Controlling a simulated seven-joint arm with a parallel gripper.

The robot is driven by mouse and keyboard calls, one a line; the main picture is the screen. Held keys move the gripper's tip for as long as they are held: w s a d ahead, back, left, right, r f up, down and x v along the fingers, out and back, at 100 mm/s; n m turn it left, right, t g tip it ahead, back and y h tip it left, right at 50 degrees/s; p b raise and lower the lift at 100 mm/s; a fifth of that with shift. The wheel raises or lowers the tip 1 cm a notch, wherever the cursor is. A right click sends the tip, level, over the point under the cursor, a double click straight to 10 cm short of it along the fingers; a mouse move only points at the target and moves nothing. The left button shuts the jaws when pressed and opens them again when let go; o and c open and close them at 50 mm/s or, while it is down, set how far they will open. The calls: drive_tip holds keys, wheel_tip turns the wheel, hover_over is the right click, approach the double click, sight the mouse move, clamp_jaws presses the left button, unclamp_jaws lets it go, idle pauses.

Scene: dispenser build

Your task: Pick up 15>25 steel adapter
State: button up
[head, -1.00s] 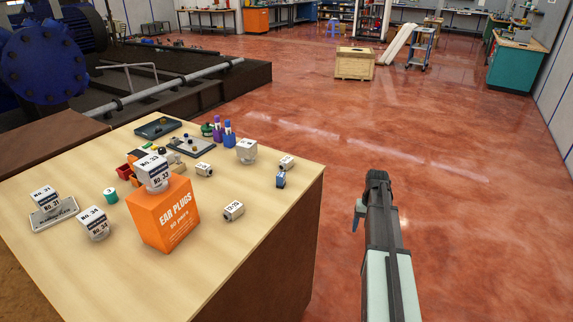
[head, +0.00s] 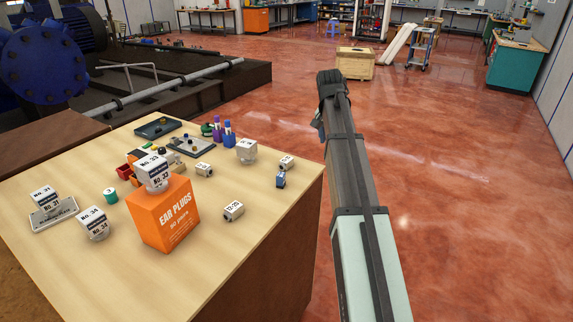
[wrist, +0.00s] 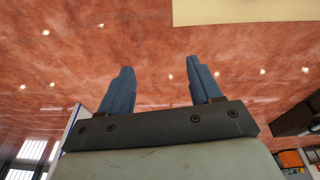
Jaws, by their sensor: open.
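Several small label blocks stand on the wooden table (head: 105,268). The front one (head: 233,210) has a marking that looks like 15 and 20, but I cannot read it surely. Two smaller label blocks, one in the middle (head: 203,170) and one near the right corner (head: 286,162), are too small to read, so I cannot tell which marks the 15>25 steel adapter. A blue piece (head: 280,180) sits by the right edge. My gripper (head: 321,132) is off the table's right side, apart from everything. In the wrist view its two blue fingers (wrist: 160,68) are spread and empty.
An orange ear plugs box (head: 168,218) stands mid-table with a labelled block on top. Labelled blocks No. 34 (head: 93,221) and No. 31 (head: 45,200) are at the left. Purple and blue bottles (head: 223,131) stand at the back.

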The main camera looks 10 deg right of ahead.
drive_tip(key=m+t+h, duration=0.1)
drive_tip(key=m, duration=0.1)
approach(287, 160)
drive_tip(key=shift+x, duration=4.25)
drive_tip(key=shift+a, duration=0.1)
clamp_jaws()
